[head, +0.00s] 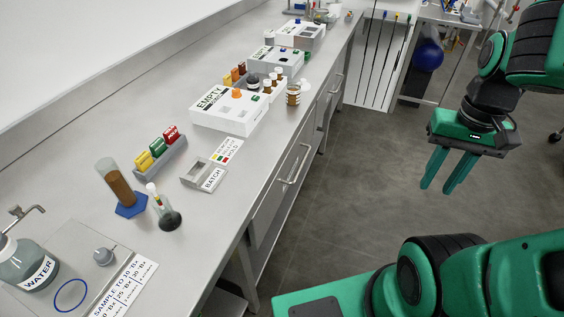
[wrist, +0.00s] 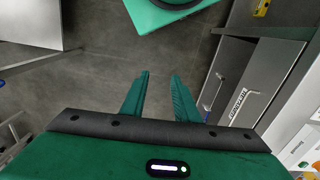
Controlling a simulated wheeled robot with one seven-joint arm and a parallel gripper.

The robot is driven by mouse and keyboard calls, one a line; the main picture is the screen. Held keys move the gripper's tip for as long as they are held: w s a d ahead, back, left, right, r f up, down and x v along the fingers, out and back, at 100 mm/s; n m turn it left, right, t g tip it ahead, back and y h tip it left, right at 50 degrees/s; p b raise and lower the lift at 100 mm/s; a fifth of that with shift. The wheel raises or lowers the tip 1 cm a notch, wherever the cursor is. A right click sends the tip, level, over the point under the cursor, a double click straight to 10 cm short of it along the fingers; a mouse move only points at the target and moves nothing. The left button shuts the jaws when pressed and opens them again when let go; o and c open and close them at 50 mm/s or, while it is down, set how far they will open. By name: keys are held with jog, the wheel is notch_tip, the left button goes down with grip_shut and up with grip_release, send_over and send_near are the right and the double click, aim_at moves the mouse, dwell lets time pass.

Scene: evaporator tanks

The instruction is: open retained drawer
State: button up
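My gripper (head: 442,188) hangs over the open floor to the right of the bench, fingers pointing down. Its two green fingers are apart with nothing between them; they also show in the wrist view (wrist: 160,75). Steel drawer fronts with bar handles line the bench's side; one handle (head: 293,165) is near the middle of the head view. In the wrist view, a drawer front with a white lettered label (wrist: 237,103) and a bar handle (wrist: 211,92) is right of the fingers, apart from them. The lettering is too small to read surely. The drawers look shut.
Grey floor (head: 355,185) beside the bench is clear.

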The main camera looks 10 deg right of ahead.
jog(key=shift+w+a, duration=0.1)
jog(key=shift+a, duration=0.2)
jog(key=t+y, duration=0.1)
jog(key=y, duration=0.1)
send_over(303, 163)
jog(key=s+d, duration=0.1)
jog(key=d, duration=0.1)
jog(key=s+d+x, duration=0.1)
jog(key=d+x, duration=0.1)
jog(key=x, duration=0.7)
jog(key=shift+m, duration=0.3)
jog(key=x, duration=0.9)
jog(key=shift+w+a+f, duration=0.2)
jog(key=shift+w+f, duration=0.05)
jog(key=shift+f, duration=0.1)
